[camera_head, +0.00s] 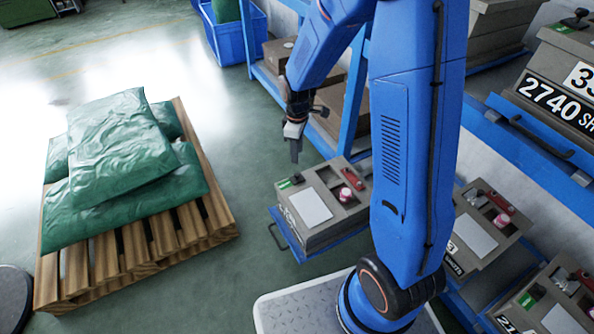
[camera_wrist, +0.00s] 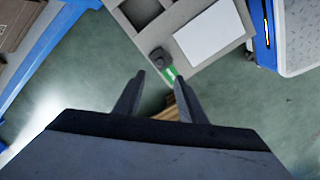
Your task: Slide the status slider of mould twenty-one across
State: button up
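A grey mould (camera_head: 325,235) sits on a pulled-out blue drawer below my gripper. Its front number is too small and slanted to read, so I cannot tell whether it is twenty-one. On its top left corner is a status slider, a dark knob (camera_head: 297,179) beside a green strip (camera_head: 284,184). In the wrist view the knob (camera_wrist: 160,57) lies beyond the fingertips, with green (camera_wrist: 171,73) showing towards the right finger. My gripper (camera_head: 293,150) is above the mould's far left corner, open with nothing between its fingers; the fingers also show in the wrist view (camera_wrist: 158,83).
The mould top also holds a white card (camera_head: 310,206), a red-pink part (camera_head: 346,194) and a red tool (camera_head: 351,178). Other moulds (camera_head: 480,240) stand right. A pallet (camera_head: 190,245) with green sacks (camera_head: 120,150) is left. Clear floor lies between pallet and drawer.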

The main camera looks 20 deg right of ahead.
aim_at(297, 174)
notch_tip(297, 174, down, 11)
jog(key=shift+r, duration=0.1)
dwell(0.4)
jog(key=shift+c, duration=0.3)
